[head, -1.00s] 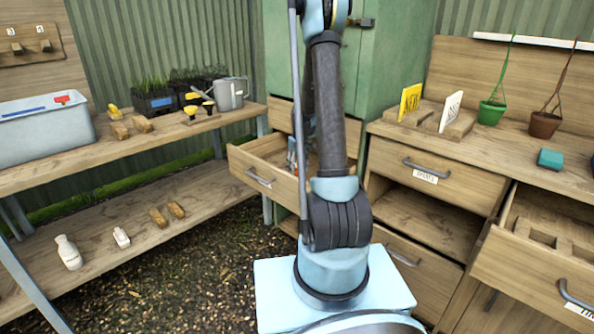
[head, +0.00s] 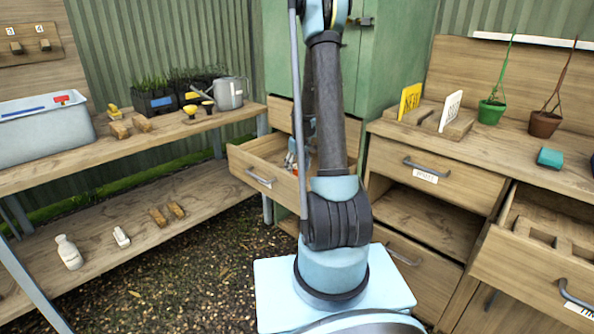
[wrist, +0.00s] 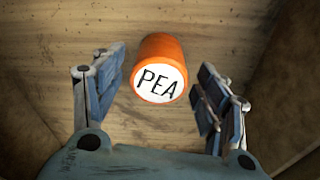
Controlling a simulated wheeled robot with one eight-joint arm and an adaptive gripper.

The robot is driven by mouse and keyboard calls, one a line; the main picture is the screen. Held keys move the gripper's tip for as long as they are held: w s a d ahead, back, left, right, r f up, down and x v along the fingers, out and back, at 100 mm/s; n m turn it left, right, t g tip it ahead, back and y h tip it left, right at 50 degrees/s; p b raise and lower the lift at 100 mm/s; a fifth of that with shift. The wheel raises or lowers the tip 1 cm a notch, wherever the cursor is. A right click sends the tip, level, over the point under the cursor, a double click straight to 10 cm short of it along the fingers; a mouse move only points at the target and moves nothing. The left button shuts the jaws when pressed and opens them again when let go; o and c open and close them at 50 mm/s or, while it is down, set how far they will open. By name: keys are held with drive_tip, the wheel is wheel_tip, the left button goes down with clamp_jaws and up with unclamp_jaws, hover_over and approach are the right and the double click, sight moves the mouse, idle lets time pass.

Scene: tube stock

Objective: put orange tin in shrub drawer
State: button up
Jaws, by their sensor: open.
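The orange tin (wrist: 157,52) has a white end lettered PEA and rests on a wooden surface in the wrist view. My gripper (wrist: 163,75) is open, with one finger on each side of the tin and a gap to each. A closed drawer (head: 440,172) under the right worktop has a label too small to read surely, so I cannot tell which drawer is the shrub drawer.
Another drawer (head: 535,265) stands open at the right, with wooden dividers inside. An open shelf space (head: 430,218) lies below the closed drawer. A green cabinet (head: 395,75) stands behind my arm. The left bench (head: 165,138) holds a grey bin (head: 45,135) and a watering can (head: 229,95).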

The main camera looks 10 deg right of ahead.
sight(300, 168)
wheel_tip(300, 168, up, 11)
drive_tip(key=s, duration=0.1)
drive_tip(key=s+r+m, duration=0.1)
drive_tip(key=s+r, duration=0.6)
drive_tip(key=s, duration=0.4)
drive_tip(key=s+a+f+m, duration=0.1)
drive_tip(key=s+f+m, duration=0.1)
drive_tip(key=s, duration=1.3)
drive_tip(key=s+f+m+t, duration=0.1)
drive_tip(key=s+f, duration=0.1)
drive_tip(key=s, duration=1.2)
drive_tip(key=shift+s+a+f+m+h, duration=0.2)
drive_tip(key=shift+s+a+m+h, duration=0.1)
drive_tip(key=shift+s+a+m, duration=0.1)
drive_tip(key=shift+w, duration=0.1)
drive_tip(key=shift+w+f, duration=0.2)
drive_tip(key=shift+w, duration=0.25)
